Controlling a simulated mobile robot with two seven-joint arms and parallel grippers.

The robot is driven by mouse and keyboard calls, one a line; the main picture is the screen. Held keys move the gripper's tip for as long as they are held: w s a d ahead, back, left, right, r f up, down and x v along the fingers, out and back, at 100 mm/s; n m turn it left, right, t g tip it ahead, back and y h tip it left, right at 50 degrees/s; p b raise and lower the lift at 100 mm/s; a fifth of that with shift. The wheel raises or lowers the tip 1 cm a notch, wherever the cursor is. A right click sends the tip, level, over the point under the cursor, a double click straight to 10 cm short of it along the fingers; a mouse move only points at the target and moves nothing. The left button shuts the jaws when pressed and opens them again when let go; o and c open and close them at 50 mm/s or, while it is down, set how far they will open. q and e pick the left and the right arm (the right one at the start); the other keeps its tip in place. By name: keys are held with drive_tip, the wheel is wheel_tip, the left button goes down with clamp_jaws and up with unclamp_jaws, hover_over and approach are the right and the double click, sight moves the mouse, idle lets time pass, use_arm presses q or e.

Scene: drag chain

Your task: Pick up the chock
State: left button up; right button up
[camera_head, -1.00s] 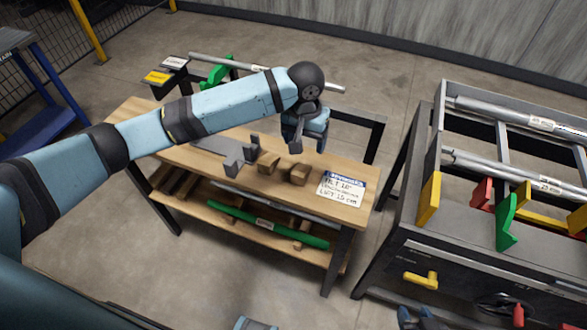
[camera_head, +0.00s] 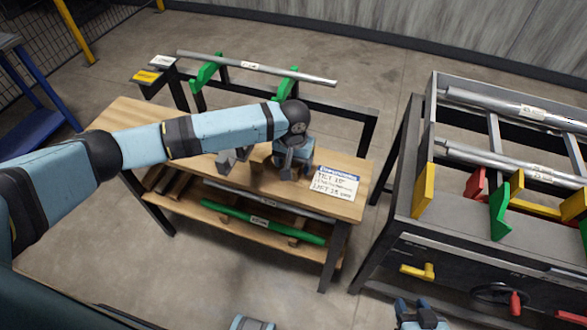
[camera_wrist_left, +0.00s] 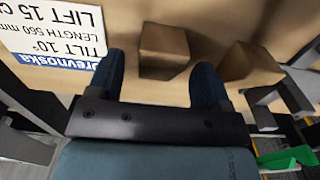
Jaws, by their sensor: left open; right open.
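Two wooden chocks lie on the wooden workbench (camera_head: 130,115). In the left wrist view, one chock (camera_wrist_left: 163,50) is ahead of and between the fingers of my left gripper (camera_wrist_left: 157,78). The other chock (camera_wrist_left: 250,65) is to the right, outside the fingers. The left gripper is open and holds nothing; I cannot tell its exact height over the chock. In the head view this gripper (camera_head: 291,168) is low over the bench and mostly hides the chocks. My right gripper (camera_head: 420,315) is open at the bottom edge, away from the bench.
A grey metal bracket (camera_head: 232,157) stands left of the gripper. A white label card (camera_head: 336,183) lies on the bench to the right. A steel pipe (camera_head: 255,68) rests on green supports behind. A rack (camera_head: 455,200) stands right.

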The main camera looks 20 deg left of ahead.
sight(294, 165)
use_arm(q)
drive_tip(key=shift+f, duration=0.75)
drive_tip(key=c, duration=1)
drive_tip(key=shift+r, duration=0.1)
wheel_tip(294, 165, up, 20)
drive_tip(key=p, duration=0.1)
